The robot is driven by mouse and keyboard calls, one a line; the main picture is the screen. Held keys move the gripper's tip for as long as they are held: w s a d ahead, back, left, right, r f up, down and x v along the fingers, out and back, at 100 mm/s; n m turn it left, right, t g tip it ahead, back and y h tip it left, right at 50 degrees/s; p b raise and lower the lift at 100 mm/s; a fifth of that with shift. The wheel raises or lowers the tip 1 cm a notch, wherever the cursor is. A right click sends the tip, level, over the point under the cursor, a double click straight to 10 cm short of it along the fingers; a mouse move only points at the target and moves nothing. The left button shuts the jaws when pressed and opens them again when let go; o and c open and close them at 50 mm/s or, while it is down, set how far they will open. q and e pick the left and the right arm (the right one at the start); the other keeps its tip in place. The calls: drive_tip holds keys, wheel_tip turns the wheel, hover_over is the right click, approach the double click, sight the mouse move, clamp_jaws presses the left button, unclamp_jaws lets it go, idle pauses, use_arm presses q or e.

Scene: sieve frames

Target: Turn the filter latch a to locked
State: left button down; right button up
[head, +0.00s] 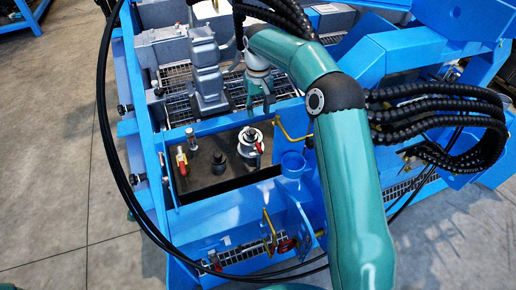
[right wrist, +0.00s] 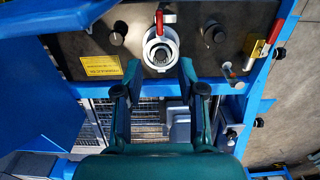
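A round silver fitting (head: 249,140) with a red handle (head: 259,147) stands on the dark panel; it seems to be the filter latch, though no letter is legible. In the right wrist view, the fitting (right wrist: 160,48) shows as a pale ring with its red handle (right wrist: 164,18) pointing up the picture. My right gripper (head: 259,106) is above and behind the fitting, fingers pointing down. In the right wrist view, my right gripper (right wrist: 158,68) is open and empty, its fingertips apart on either side below the ring, apparently not touching it. My left gripper is out of view.
A second red handle (head: 181,164) is at the panel's left; beside the fitting are black knobs (head: 218,157). A yellow label (right wrist: 100,66) lies on the panel.

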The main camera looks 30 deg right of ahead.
sight(259, 146)
wheel_tip(259, 146, down, 16)
drive_tip(key=shift+f+b, duration=0.1)
drive_tip(key=shift+b, duration=0.45)
clamp_jaws()
